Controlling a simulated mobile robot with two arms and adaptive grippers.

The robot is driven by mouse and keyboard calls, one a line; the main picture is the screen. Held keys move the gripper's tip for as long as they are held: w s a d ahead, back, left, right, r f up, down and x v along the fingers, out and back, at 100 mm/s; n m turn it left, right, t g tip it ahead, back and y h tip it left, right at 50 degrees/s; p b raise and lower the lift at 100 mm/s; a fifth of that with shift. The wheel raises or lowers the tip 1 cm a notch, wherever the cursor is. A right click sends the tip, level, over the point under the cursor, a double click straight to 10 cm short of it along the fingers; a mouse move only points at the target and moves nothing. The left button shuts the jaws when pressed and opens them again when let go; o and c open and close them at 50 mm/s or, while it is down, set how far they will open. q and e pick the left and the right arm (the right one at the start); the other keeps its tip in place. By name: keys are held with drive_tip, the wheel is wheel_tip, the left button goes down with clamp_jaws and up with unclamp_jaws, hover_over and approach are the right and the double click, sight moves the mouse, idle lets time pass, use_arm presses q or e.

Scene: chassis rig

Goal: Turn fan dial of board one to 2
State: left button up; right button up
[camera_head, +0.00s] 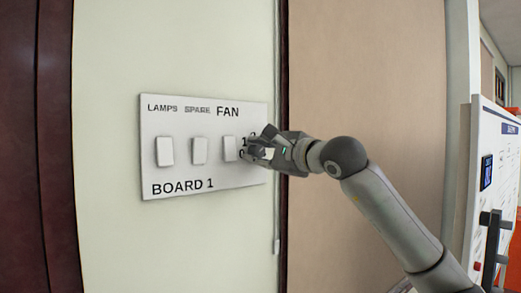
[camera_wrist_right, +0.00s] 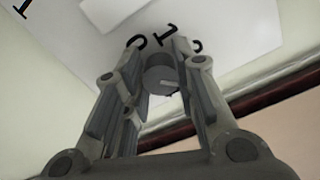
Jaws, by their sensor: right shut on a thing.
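Board one (camera_head: 155,130) is a white panel on a pale wall, lettered "BOARD 1", with FAN at its upper right. My right gripper (camera_head: 256,152) reaches in from the right at the panel's right end and covers the fan dial in the head view. In the right wrist view the dial (camera_wrist_right: 160,76) is a round grey knob between the two fingers of my right gripper (camera_wrist_right: 163,72), which is shut on it. A light pointer mark shows on the knob. The figures 0 and 1 and part of another show beside it. My left gripper is not in view.
White rocker switches stand on the panel: one under LAMPS (camera_head: 165,151), one under SPARE (camera_head: 199,150) and one under FAN (camera_head: 229,148), close to my right fingers. A dark vertical strip (camera_head: 284,60) runs just right of the panel. A white board (camera_head: 490,135) stands at far right.

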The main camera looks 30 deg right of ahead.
drive_tip(key=n+p, duration=0.1)
drive_tip(key=n, duration=0.4)
drive_tip(key=shift+n, duration=0.3)
drive_tip(key=shift+f+n+p, duration=0.2)
drive_tip(key=shift+n+p, duration=0.15)
drive_tip(key=shift+n, duration=1.15)
drive_tip(key=shift+f, duration=0.1)
drive_tip(key=o, duration=1)
drive_tip(key=shift+o, duration=0.2)
drive_tip(key=shift+s, duration=0.1)
drive_tip(key=s, duration=1.1)
drive_tip(key=shift+s+d, duration=0.4)
drive_tip(key=shift+d, duration=0.05)
